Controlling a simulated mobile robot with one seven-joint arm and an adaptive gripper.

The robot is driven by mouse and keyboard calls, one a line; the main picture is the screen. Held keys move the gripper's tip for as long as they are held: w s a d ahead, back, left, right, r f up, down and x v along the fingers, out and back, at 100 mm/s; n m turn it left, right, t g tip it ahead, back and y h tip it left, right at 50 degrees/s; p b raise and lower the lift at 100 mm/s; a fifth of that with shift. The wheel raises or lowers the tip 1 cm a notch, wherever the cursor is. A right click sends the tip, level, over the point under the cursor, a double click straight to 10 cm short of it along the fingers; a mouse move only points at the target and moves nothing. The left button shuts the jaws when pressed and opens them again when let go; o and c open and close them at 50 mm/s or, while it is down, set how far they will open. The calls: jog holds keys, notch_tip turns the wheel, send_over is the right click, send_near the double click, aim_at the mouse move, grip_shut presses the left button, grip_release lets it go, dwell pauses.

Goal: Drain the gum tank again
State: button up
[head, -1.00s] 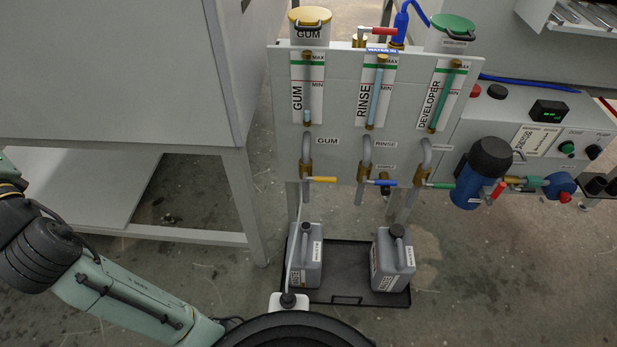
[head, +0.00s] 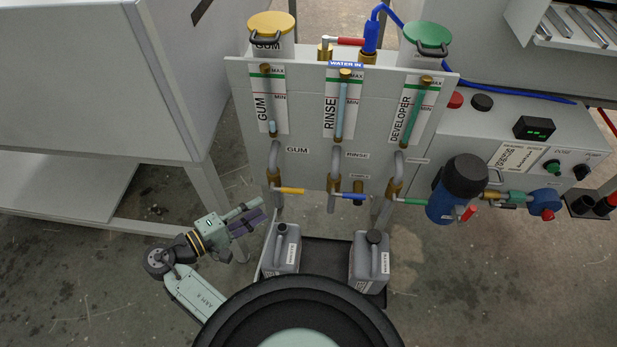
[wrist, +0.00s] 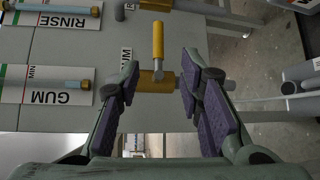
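The gum tank (head: 271,36) with its yellow lid stands at the panel's upper left. Its sight tube (head: 271,101) shows pale liquid only near the bottom, below the MIN mark. The gum drain valve's yellow handle (head: 290,191) points sideways to the right, across the pipe. My gripper (head: 257,212) is open and empty, just left of and below the valve. In the wrist view the yellow handle (wrist: 158,40) and brass valve body (wrist: 157,81) appear between the spread fingers of my gripper (wrist: 160,72). I cannot tell whether the fingers touch the valve.
Blue (head: 350,196) and green (head: 408,201) handles sit to the right on the same panel. Two grey canisters (head: 283,247) (head: 369,261) stand on a black tray (head: 327,252) below. A white cabinet (head: 90,80) stands left; open floor lies beneath my arm.

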aim_at(293, 189)
jog(key=p+x, duration=0.1)
jog(key=x, duration=1.1)
jog(key=shift+s+d+r+p, duration=0.1)
jog(key=shift+s+d+p, duration=0.1)
jog(key=shift+p, duration=0.2)
jog(key=shift+c, duration=0.6)
grip_shut()
